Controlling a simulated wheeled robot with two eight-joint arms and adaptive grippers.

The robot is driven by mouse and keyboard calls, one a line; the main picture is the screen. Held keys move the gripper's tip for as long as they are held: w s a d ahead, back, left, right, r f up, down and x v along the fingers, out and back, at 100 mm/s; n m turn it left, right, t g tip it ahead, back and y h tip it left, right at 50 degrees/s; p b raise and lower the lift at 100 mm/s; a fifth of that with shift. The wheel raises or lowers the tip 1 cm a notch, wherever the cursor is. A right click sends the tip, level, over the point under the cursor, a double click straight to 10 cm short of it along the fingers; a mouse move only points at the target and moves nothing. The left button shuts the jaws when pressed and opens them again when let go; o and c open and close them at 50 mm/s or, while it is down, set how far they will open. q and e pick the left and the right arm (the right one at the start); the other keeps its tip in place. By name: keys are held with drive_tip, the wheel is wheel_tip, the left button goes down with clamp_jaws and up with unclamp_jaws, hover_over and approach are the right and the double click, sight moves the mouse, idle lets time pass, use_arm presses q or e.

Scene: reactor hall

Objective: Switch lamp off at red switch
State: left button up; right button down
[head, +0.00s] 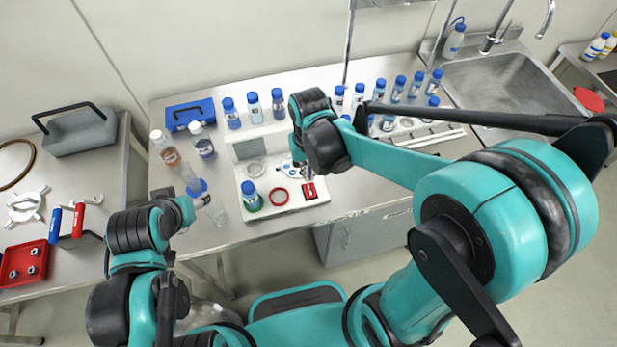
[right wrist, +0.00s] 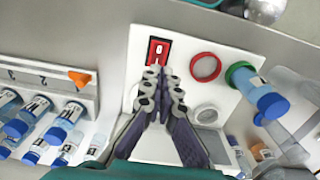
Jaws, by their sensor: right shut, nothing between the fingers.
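The red switch (head: 309,190) sits in a black surround on the front right corner of a white panel unit (head: 287,213) on the bench. It also shows in the right wrist view (right wrist: 158,50), with white marks on its red face. My right gripper (head: 303,172) is shut and empty, pointing down at the switch. In the right wrist view its fingertips (right wrist: 157,74) meet at the switch's lower edge and hide part of it; I cannot tell whether they touch it. No lamp can be made out for certain. My left arm is at the left; its fingers do not show.
On the panel unit are a red ring (head: 279,196) and a blue-capped bottle (head: 250,195) in a green ring. Glassware stands to its left, several blue-capped bottles behind it.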

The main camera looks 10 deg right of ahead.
wheel_tip(320, 180, up, 6)
drive_tip(key=p, duration=0.1)
drive_tip(key=shift+w+r, duration=0.2)
drive_tip(key=shift+r, duration=0.05)
idle(0.4)
